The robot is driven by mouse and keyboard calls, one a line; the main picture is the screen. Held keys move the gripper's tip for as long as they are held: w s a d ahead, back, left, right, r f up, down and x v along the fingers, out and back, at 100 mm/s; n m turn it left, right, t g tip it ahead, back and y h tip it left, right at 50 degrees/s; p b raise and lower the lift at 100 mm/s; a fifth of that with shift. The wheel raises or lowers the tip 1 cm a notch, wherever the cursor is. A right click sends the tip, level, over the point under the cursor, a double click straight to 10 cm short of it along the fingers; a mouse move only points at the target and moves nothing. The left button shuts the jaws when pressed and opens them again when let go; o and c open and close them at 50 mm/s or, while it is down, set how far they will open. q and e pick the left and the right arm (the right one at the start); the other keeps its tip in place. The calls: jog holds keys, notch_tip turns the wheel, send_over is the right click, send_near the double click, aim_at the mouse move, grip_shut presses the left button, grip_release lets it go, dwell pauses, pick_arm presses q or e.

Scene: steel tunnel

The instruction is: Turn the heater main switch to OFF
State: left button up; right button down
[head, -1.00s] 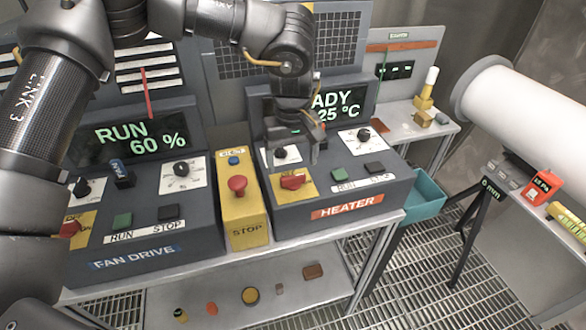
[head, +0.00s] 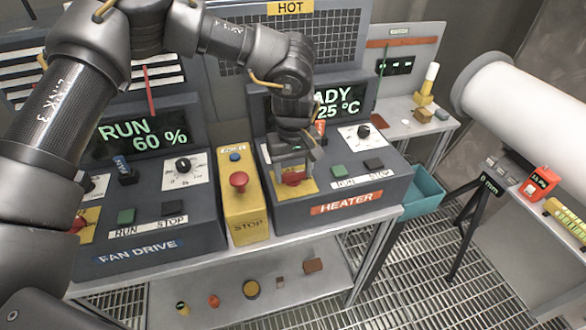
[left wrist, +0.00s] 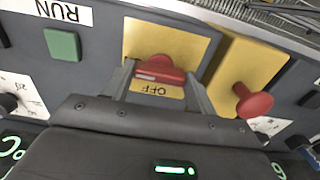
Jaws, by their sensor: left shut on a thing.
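The heater main switch is a red handle (head: 293,178) on a yellow plate at the left of the grey heater box (head: 390,190). In the left wrist view the red handle (left wrist: 158,70) lies crosswise between the fingers, with an OFF label (left wrist: 154,91) beside it. My left gripper (head: 294,171) points down over the plate and is shut on the handle, one finger at each end. Part of the handle is hidden by the fingers in the head view. My right gripper is not in view.
A yellow stop box (head: 247,218) with a red mushroom button (head: 239,181) stands close left of the heater box. The fan drive box (head: 150,225) is further left. Green and black buttons (head: 374,164) sit right of the switch. A teal bin (head: 424,190) is at the right.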

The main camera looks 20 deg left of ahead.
pick_arm(q)
jog(key=shift+n, duration=0.3)
jog(key=n+b, duration=0.1)
jog(key=n, duration=0.3)
jog(key=shift+n, duration=0.3)
jog(key=n, duration=0.5)
jog(key=shift+b, duration=0.4)
jog(key=n, duration=0.4)
jog(key=shift+n, duration=1.9)
jog(key=o, duration=1)
jog(key=shift+r, duration=0.15)
